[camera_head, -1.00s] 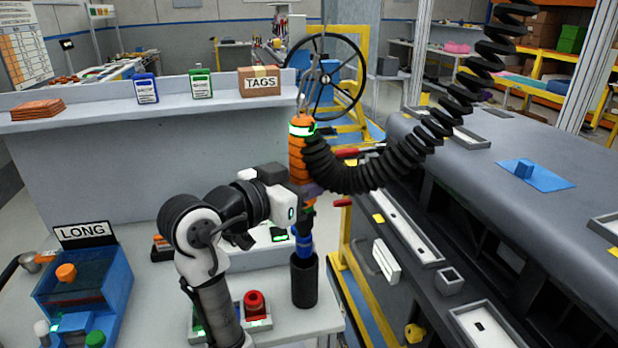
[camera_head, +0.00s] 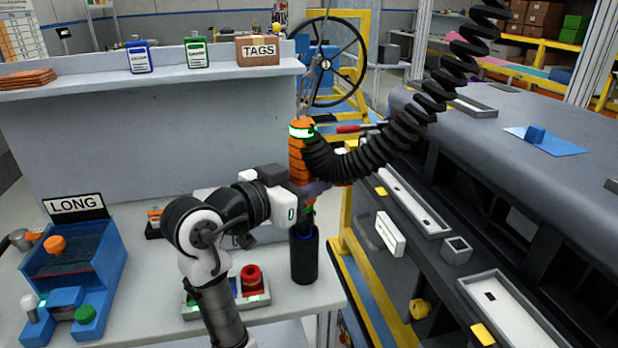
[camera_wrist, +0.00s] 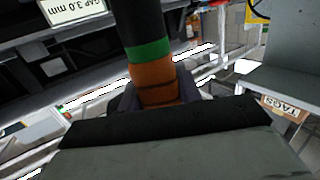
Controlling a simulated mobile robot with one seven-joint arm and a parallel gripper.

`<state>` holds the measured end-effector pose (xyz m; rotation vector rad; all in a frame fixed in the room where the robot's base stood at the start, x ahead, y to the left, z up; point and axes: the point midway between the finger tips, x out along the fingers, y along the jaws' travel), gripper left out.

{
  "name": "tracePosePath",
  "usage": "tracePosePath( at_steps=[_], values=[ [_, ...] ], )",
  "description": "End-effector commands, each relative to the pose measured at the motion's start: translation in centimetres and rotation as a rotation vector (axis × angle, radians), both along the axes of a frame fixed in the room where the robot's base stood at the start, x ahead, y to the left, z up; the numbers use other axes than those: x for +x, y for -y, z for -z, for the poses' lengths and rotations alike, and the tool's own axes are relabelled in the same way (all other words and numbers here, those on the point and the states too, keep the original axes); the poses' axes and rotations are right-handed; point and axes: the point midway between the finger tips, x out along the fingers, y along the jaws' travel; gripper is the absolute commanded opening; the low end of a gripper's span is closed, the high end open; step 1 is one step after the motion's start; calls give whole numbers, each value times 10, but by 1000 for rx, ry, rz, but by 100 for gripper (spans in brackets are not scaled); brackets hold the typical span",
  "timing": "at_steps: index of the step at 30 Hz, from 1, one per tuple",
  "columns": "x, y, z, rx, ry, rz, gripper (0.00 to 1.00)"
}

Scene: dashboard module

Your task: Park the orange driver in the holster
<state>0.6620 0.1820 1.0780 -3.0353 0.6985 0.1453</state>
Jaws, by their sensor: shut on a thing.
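The orange driver (camera_head: 299,160) stands upright with a green lit ring near its top and a black coiled hose joined to it. My gripper (camera_head: 312,188) is shut around its lower body. In the wrist view the driver's orange body (camera_wrist: 155,82) and green band show between the jaws. The black cylindrical holster (camera_head: 304,258) stands on the bench's right side, directly below the driver. The driver's lower end is inside the holster's mouth; a little blue shows at the rim. How deep the tip sits is hidden.
A dashboard module (camera_head: 540,160) fills the right side. A box of red and green buttons (camera_head: 252,279) stands left of the holster. A blue bin labelled LONG (camera_head: 112,262) is at the left. A shelf (camera_head: 100,85) carries a TAGS box (camera_head: 257,50). The coiled hose (camera_head: 400,140) arches right.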

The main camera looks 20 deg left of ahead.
Motion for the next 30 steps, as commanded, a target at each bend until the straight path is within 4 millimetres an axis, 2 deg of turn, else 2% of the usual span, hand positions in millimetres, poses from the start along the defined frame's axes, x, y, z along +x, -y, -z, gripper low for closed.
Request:
tracePosePath(
  at_steps=[1,18,30],
  values=[
    [0,0,7,-2,-1,-1,0],
    [0,-1,43,-1,0,-1,0],
    [0,0,50,-1,0,-1,0]
  ],
)
